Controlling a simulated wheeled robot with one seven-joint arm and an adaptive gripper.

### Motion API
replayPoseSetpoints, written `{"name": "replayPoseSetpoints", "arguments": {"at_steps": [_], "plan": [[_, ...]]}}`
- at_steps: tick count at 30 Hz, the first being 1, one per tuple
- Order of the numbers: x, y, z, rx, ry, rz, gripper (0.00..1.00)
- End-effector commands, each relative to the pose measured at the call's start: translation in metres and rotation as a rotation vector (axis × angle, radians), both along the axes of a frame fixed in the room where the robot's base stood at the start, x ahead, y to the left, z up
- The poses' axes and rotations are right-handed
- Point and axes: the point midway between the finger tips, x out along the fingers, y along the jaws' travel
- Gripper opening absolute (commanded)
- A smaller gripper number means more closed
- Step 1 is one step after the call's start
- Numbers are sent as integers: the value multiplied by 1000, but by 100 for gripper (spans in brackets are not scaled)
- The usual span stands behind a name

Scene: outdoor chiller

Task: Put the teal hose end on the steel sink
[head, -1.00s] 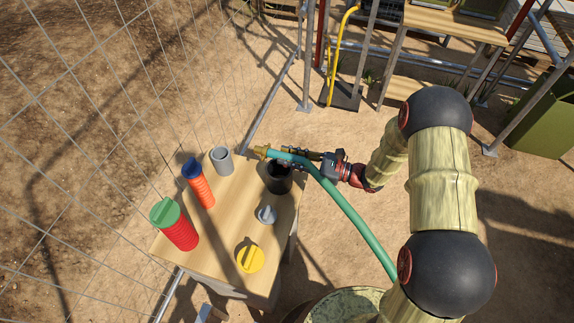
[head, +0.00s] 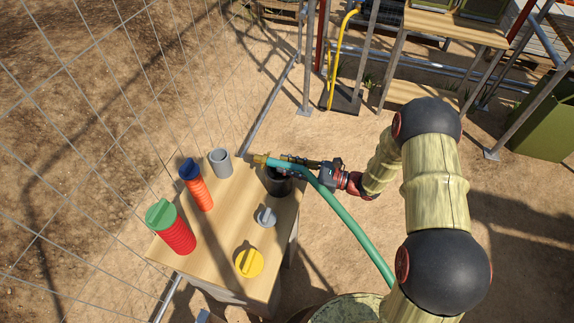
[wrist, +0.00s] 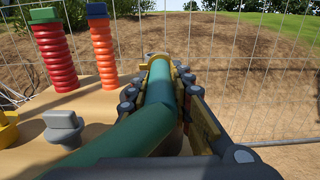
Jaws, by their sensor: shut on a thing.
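The teal hose (head: 345,215) runs up from the lower right to its brass-coloured end (head: 261,160) above the far right corner of the wooden table. My gripper (head: 290,165) is shut on the hose just behind that end. In the wrist view the hose (wrist: 110,138) runs away from the camera between my fingers (wrist: 160,95), with its brass tip (wrist: 157,60) pointing forward. A dark cup (head: 277,182) stands on the table below the hose and is partly hidden by it. I cannot make out a steel sink in these views.
The wooden table (head: 225,235) bears a red ribbed cylinder with a green cap (head: 172,228), an orange one with a blue cap (head: 197,186), a grey cup (head: 220,163), a grey knob (head: 266,217) and a yellow knob (head: 249,263). A wire fence (head: 110,110) stands left. Open ground lies behind.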

Motion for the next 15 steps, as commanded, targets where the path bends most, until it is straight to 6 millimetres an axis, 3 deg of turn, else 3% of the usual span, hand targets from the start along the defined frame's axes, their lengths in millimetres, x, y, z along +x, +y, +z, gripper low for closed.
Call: {"name": "replayPoseSetpoints", "arguments": {"at_steps": [10,15], "plan": [[0,0,0,0,0,0,39],[0,0,0,0,0,0,39]]}}
